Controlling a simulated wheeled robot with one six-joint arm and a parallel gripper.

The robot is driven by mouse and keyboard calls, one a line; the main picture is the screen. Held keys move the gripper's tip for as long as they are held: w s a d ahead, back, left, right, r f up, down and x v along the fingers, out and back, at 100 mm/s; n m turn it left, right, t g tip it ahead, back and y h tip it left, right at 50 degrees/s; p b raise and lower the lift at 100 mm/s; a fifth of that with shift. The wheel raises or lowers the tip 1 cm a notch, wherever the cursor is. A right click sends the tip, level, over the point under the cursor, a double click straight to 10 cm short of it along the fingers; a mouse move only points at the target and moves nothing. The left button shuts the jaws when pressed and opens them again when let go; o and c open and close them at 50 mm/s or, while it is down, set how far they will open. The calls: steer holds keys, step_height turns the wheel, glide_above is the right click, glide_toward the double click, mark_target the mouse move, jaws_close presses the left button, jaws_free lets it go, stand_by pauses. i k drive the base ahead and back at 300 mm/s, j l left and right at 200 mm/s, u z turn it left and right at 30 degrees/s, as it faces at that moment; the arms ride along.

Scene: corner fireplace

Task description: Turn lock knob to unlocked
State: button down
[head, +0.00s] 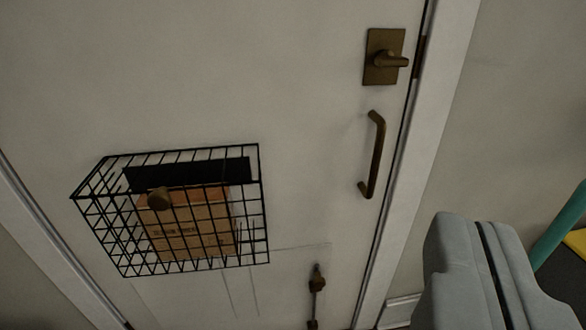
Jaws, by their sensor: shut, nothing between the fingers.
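The lock knob (393,60) is a small bronze thumb-turn on a square bronze plate, at the upper right of a pale door (250,80). Its lever points to the right in the picture, across the plate and past its edge. My gripper (462,222) is the grey pair of fingers at the lower right, shut with only a dark seam between them. It is empty, well below and to the right of the knob, and apart from it. Nothing hides the knob.
A bronze pull handle (376,155) is below the knob. A black wire basket (262,205) on the door holds a cardboard box (190,228). A small bronze latch (317,282) is lower down. A teal bar (560,235) and yellow piece (577,241) are at right.

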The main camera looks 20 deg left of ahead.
mark_target(386, 57)
steer(key=k+l+u, duration=0.2)
steer(key=u, duration=0.3)
steer(key=k+l+u, duration=0.1)
steer(key=k+u, duration=0.2)
steer(key=u, duration=0.15)
